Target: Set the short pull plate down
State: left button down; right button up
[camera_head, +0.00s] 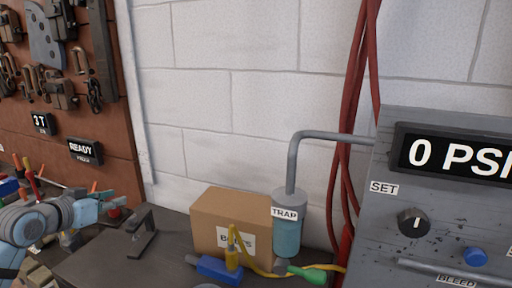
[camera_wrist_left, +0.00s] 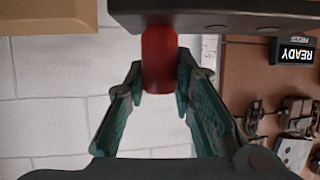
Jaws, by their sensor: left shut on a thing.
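My left gripper (camera_head: 108,207) is at the lower left in the head view, at the left end of the dark bench top. In the left wrist view its two fingers (camera_wrist_left: 160,88) are closed on a red grip (camera_wrist_left: 158,62). The red grip meets a dark plate with small holes (camera_wrist_left: 235,22), which I take to be the short pull plate. The wrist picture is upside down, so the plate lies below the fingers. In the head view only a little red shows by the fingertips. Whether the plate touches the bench is hidden. My right gripper is not in view.
A grey upright bracket (camera_head: 142,236) stands on the bench (camera_head: 95,262), just right of the gripper. Beyond it are a cardboard box (camera_head: 210,212), a blue tool (camera_head: 218,268) and the trap cylinder (camera_head: 288,225). A tool board (camera_head: 105,165) hangs at left.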

pick_arm(q)
jog(key=s+d+r+m+g+h, duration=0.1)
jog(key=s+d+r+m+h, duration=0.2)
jog(key=d, duration=0.5)
jog(key=s+d+r+m+g+h, duration=0.1)
jog(key=s+d+m+g+h, duration=0.15)
jog(key=s+d+h, duration=0.35)
jog(key=s+d+f+m+g, duration=0.1)
jog(key=s+d+f+m, duration=0.1)
jog(key=s+d+f, duration=0.2)
jog(key=s+d+f+m+g, duration=0.1)
jog(key=s+d+f, duration=0.3)
jog(key=s+f, duration=0.4)
jog(key=shift+s+d+f+m+h, duration=0.25)
jog(key=shift+d+f+m+h, duration=0.1)
jog(key=shift+m, duration=0.3)
